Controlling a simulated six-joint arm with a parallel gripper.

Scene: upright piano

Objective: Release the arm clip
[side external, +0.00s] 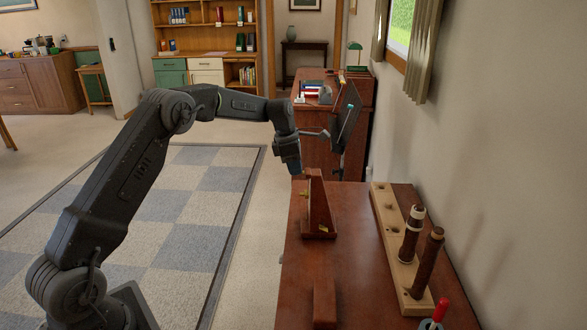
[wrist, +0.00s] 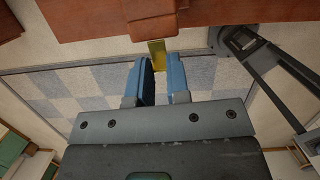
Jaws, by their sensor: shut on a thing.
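The brass tab (wrist: 157,50), which looks like the arm clip, sits between the blue fingertips of my gripper (wrist: 161,60) in the wrist view. The fingers are shut on it, one on each side. It projects from a reddish-brown wooden piece (wrist: 160,22) at the top of that view. In the side view my gripper (side external: 294,170) points down at the upper left of an upright wooden stand (side external: 317,208). A small brass fitting (side external: 304,195) shows on the stand's left side; I cannot tell whether it is the same tab.
The stand is on a reddish-brown table (side external: 365,275). A pale wooden rack (side external: 388,225) with dark cylindrical handles (side external: 411,236) runs along the right, by the wall. A wooden block (side external: 325,304) lies in front. A dark panel (side external: 345,112) stands behind my gripper. Open floor lies left.

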